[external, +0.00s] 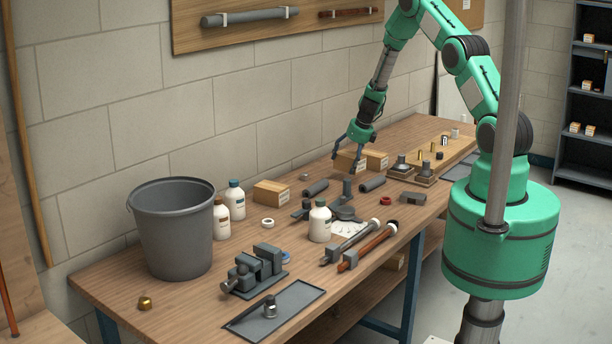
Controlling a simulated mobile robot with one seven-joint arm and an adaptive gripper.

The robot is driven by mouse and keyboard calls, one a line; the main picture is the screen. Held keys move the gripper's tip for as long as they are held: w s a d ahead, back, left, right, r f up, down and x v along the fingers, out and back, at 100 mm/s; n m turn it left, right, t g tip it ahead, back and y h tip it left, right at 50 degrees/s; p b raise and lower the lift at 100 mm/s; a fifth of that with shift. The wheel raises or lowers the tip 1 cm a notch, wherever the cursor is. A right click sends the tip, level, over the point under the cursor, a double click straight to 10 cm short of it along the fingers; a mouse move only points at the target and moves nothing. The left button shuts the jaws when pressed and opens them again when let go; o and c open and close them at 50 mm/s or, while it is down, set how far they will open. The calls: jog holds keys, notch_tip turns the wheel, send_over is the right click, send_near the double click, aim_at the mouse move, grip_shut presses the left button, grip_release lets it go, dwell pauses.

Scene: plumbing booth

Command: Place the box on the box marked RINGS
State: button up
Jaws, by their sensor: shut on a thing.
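My gripper (348,160) is shut on a small cardboard box (345,166) at the back of the workbench, near the wall. I cannot tell whether this box touches the bench or hangs just above it. A second cardboard box (377,160) is close by on its right. A third, wider cardboard box (271,194) sits farther left, near the white bottles. The labels are too small to read, so I cannot tell which box is marked RINGS.
Dark pipe pieces (315,188) lie in front of the gripper. Dark fittings on wooden blocks (401,170) stand to the right. A grey bucket (175,228), bottles (237,200) and a vise (255,270) occupy the bench's left half. The wall (285,130) rises directly behind.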

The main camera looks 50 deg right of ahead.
aim_at(265, 187)
jog(key=a+r+n+y+b, duration=0.1)
jog(key=a+r+n, duration=0.2)
jog(key=a, duration=1.6)
jog(key=shift+w+a+r, duration=0.15)
jog(key=shift+a+r, duration=0.1)
jog(key=shift+r, duration=0.35)
jog(key=s+a+r+n, duration=0.1)
jog(key=a, duration=0.4)
jog(key=s+a+b, duration=0.1)
jog(key=s+a, duration=0.1)
jog(key=a, duration=0.3)
jog(key=s+a+r+n+y, duration=0.1)
jog(key=a, duration=0.4)
jog(key=shift+s+a+r+n, duration=0.15)
jog(key=shift+a+r+n, duration=0.1)
jog(key=shift+r+n, duration=0.1)
jog(key=w, duration=0.5)
jog(key=w+f+p, duration=0.1)
jog(key=w, duration=0.4)
jog(key=w+p, duration=0.1)
jog(key=w, duration=0.5)
jog(key=shift+a+f, duration=0.2)
jog(key=shift+f, duration=0.05)
jog(key=shift+f, duration=0.1)
jog(key=shift+f, duration=1.65)
jog(key=shift+f, duration=0.15)
